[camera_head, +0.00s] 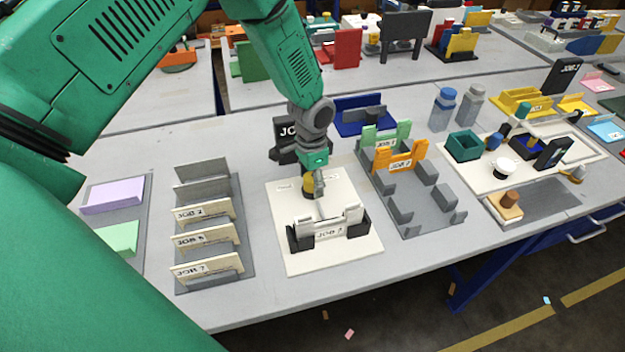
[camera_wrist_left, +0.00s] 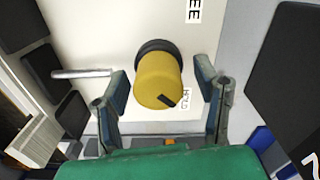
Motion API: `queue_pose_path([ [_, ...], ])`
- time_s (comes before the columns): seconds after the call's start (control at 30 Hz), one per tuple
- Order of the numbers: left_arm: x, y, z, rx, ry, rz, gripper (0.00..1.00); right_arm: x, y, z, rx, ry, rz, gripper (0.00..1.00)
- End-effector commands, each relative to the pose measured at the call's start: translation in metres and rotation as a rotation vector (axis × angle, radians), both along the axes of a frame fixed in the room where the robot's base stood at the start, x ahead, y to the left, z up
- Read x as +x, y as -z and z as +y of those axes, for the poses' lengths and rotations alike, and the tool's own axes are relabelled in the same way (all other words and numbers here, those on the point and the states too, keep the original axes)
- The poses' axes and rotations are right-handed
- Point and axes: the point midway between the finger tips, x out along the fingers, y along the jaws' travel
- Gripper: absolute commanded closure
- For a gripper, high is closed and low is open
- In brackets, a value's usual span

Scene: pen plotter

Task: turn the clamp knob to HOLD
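The yellow clamp knob (camera_head: 307,186) stands on a black collar on the white plotter board (camera_head: 285,206). In the left wrist view the knob (camera_wrist_left: 155,75) shows large, with a black mark near its lower right edge. A label ending in "EE" (camera_wrist_left: 193,10) lies above it. A partly hidden label, apparently HOLD (camera_wrist_left: 187,98), lies at its lower right. My left gripper (camera_wrist_left: 163,76) is open, with one finger on each side of the knob and visible gaps. In the head view the left gripper (camera_head: 317,182) points down at the knob. My right gripper is not in view.
A black holder (camera_head: 358,223) with a JOB card stands on the board in front of the knob. A card rack (camera_head: 240,262) is to the left. A grey tray (camera_head: 437,212) with green and orange holders is to the right. A black JOB sign (camera_head: 285,140) stands behind.

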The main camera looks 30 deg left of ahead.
Motion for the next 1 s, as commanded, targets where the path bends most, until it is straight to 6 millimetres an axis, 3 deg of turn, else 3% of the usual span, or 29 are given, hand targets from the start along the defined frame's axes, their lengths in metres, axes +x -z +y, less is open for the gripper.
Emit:
queue_pose_path([
  [0.27,0.001,-0.016,0.0,-0.001,-0.001,-0.004,0.44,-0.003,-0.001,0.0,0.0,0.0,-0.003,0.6],
  [0.7,0.002,-0.101,0.001,-0.002,-0.002,-0.003,0.44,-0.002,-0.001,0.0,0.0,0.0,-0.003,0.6],
  [1.0,0.002,-0.119,0.001,-0.001,0.0,0.002,0.44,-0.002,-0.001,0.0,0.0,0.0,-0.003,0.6],
])
